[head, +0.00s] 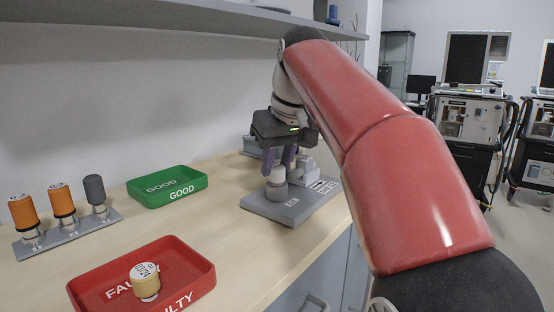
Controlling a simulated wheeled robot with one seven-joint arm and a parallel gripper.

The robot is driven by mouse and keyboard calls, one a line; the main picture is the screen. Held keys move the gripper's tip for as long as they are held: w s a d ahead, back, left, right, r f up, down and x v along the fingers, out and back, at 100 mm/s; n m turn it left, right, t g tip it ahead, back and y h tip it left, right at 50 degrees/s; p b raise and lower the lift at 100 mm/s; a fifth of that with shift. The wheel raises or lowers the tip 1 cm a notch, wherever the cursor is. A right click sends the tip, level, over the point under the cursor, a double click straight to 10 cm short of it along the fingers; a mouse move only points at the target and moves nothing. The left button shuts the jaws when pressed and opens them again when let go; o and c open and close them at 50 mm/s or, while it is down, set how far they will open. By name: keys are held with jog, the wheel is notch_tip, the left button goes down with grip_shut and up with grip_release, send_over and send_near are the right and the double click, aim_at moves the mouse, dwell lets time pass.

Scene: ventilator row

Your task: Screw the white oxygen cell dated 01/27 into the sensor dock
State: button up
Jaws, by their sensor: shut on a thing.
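The sensor dock (288,209) is a grey plate near the right edge of the counter, with a white fitting (304,170) at its right side. My gripper (283,163) is above the dock, pointing down, with its purple fingers shut on a white oxygen cell (278,174). The cell is upright over the grey round socket (275,191) of the dock. I cannot tell whether it is seated or only resting there. The date on the cell cannot be read.
A red FAULTY tray (200,268) holds a tan cell (147,281) marked 01/24. A green GOOD tray (185,198) is empty. A grey rack (70,232) at left holds two orange cells (22,211) and a dark grey one (95,190). A shelf (200,17) overhangs the counter.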

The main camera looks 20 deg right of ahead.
jog(key=m+h, duration=0.2)
jog(key=m, duration=0.2)
jog(key=shift+m, duration=0.4)
jog(key=m+h, duration=0.1)
jog(key=m, duration=0.2)
jog(key=shift+a+m, duration=0.1)
jog(key=shift+m, duration=0.3)
jog(key=shift+m+g+h, duration=0.4)
jog(key=shift+m+h, duration=0.1)
jog(key=shift+m, duration=0.6)
jog(key=o, duration=0.9)
